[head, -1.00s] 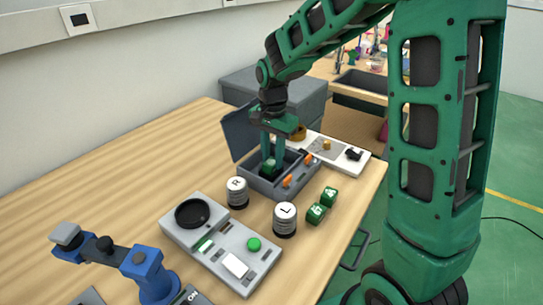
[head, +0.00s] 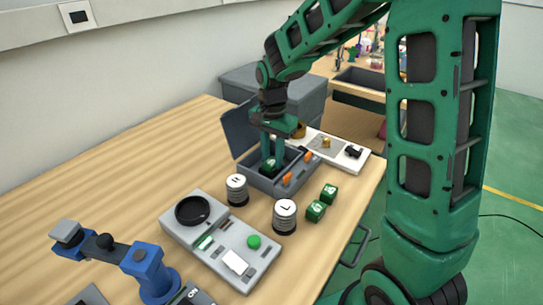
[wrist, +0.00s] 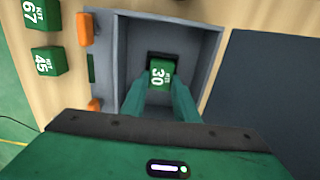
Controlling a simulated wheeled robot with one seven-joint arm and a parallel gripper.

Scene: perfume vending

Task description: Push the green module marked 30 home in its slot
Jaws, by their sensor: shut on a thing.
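The green module marked 30 (wrist: 159,76) is between the fingers of my gripper (wrist: 160,88), inside the open grey box (wrist: 212,45). A dark slot (wrist: 163,56) shows at the module's far edge in the wrist view; how deep the module sits in it I cannot tell. In the head view, my gripper (head: 272,160) reaches down into the box (head: 262,182), and the module (head: 269,165) shows small between the fingers. My gripper is shut on the module. The fingers hide part of its sides.
The box's dark lid (head: 240,130) stands open on the left. Orange latches (head: 287,179) line the near side. Two other green modules (head: 329,193), marked 67 and 45 in the wrist view (wrist: 46,61), stand outside. Two striped cans (head: 284,216) and a grey device (head: 222,245) stand nearer.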

